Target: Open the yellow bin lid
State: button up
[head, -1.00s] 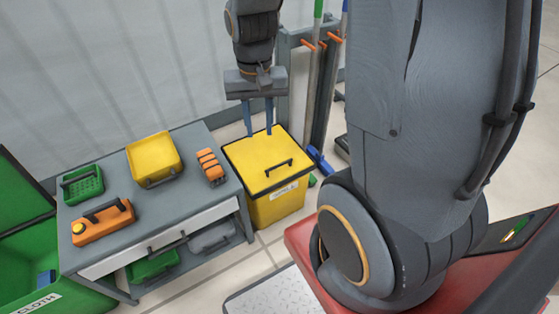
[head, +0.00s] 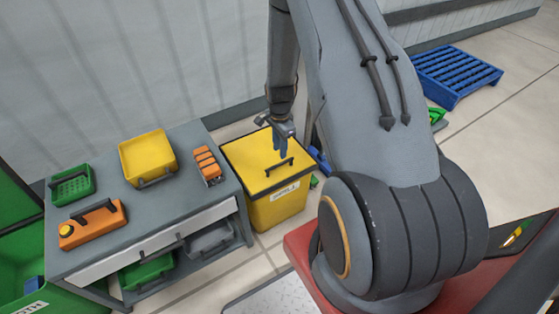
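The yellow bin (head: 278,208) stands on the floor at the right end of the grey table. Its flat yellow lid (head: 250,158) is closed, with a dark bar handle (head: 279,167) near the front right of the top. My gripper (head: 281,152) points down over the lid, just behind the handle in the picture. I cannot tell whether the fingertips touch the handle or lid.
The grey table (head: 140,230) holds a yellow tray (head: 148,157), a green basket (head: 72,186), an orange case (head: 94,225) and an orange-topped rack (head: 207,165). A green bin (head: 20,240) stands at left. A blue pallet (head: 455,75) lies at the back right.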

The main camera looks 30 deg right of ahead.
aim_at(280, 164)
notch_tip(280, 164, down, 7)
jog(key=shift+r, duration=0.2)
grip_shut()
dwell(0.3)
